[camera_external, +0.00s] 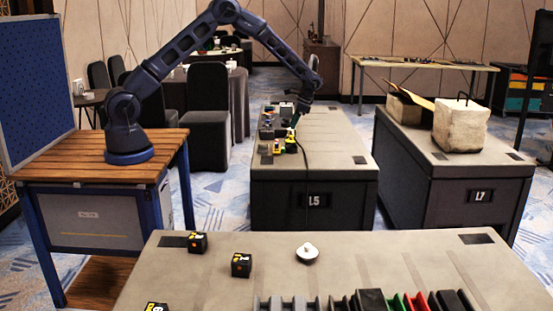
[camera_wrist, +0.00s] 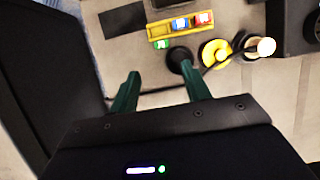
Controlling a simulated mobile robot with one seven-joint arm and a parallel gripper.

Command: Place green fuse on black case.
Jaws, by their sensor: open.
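My gripper (camera_wrist: 161,88) is open, with its two green fingers apart and nothing between them. In the external view my gripper (camera_external: 292,124) hangs over the dark case marked L5, by a cluster of small items. A small green block (camera_wrist: 161,44), likely the green fuse, lies by the lower left end of a yellow holder (camera_wrist: 160,30), beyond the fingertips in the wrist view. The holder carries a blue piece (camera_wrist: 180,23) and a red piece (camera_wrist: 204,17). A black boxy object (camera_wrist: 288,27) is partly cut off at the upper right; I cannot tell if it is the black case.
A dark round-topped object (camera_wrist: 181,62) stands close to the right finger. Beside it are a yellow round item (camera_wrist: 214,53) and a pale knob (camera_wrist: 266,46), with a cable nearby. The L5 case top (camera_external: 335,140) is clear on the right.

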